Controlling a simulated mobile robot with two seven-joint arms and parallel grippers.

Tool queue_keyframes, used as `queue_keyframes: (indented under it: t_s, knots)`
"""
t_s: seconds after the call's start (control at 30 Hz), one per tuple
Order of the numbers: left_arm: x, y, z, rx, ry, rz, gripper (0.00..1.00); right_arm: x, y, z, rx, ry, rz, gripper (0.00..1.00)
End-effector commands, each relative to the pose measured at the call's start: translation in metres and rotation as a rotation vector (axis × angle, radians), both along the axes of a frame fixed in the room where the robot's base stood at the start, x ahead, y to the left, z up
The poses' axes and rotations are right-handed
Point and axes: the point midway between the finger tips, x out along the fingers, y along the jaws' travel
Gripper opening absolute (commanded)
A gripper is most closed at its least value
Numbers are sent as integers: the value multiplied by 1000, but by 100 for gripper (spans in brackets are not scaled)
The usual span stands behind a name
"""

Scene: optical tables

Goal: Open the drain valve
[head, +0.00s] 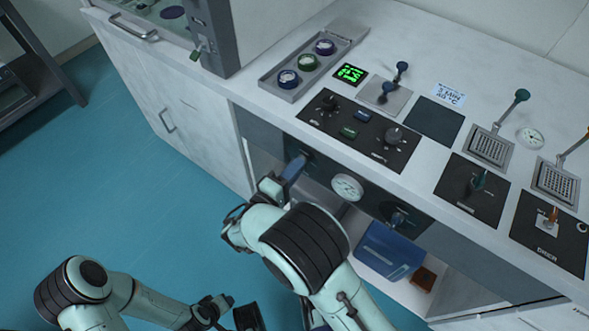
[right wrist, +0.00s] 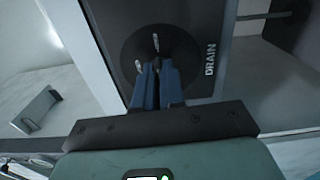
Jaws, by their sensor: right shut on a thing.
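The drain valve shows in the right wrist view as a black round disc (right wrist: 160,45) on a dark panel, beside a white DRAIN label (right wrist: 210,59). My right gripper (right wrist: 157,68) reaches it with two blue fingers close together, shut on the valve's handle. The handle is mostly hidden between the fingers; small bright parts show near their tips. In the head view my right gripper (head: 297,163) meets the left end of the dark panel under the counter. My left gripper (head: 245,316) is low at the bottom edge, away from the panel; its jaws are unclear.
A round gauge (head: 347,187) and another valve (head: 398,217) are on the same panel, to the right. A blue container (head: 390,250) and a small brown block (head: 424,279) sit on the shelf below. The counter (head: 235,90) overhangs the panel. Blue floor at left is open.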

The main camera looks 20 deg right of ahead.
Motion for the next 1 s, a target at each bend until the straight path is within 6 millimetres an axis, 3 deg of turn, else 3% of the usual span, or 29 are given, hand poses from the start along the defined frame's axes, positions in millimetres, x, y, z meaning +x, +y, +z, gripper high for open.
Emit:
queue_keyframes:
  t_s: [0.67,0.7,0.73,1.0]
  knots:
    - [5,3,-3,7,-14,6,43,1,-3,2,33,-53,-4,0]
    - [5,3,-3,7,-14,6,43,1,-2,2,33,-53,-4,22]
    - [5,3,-3,7,-14,6,43,1,-2,2,34,-52,-4,32]
    - [5,3,-3,7,-14,5,43,0,-1,1,33,-46,-2,34]
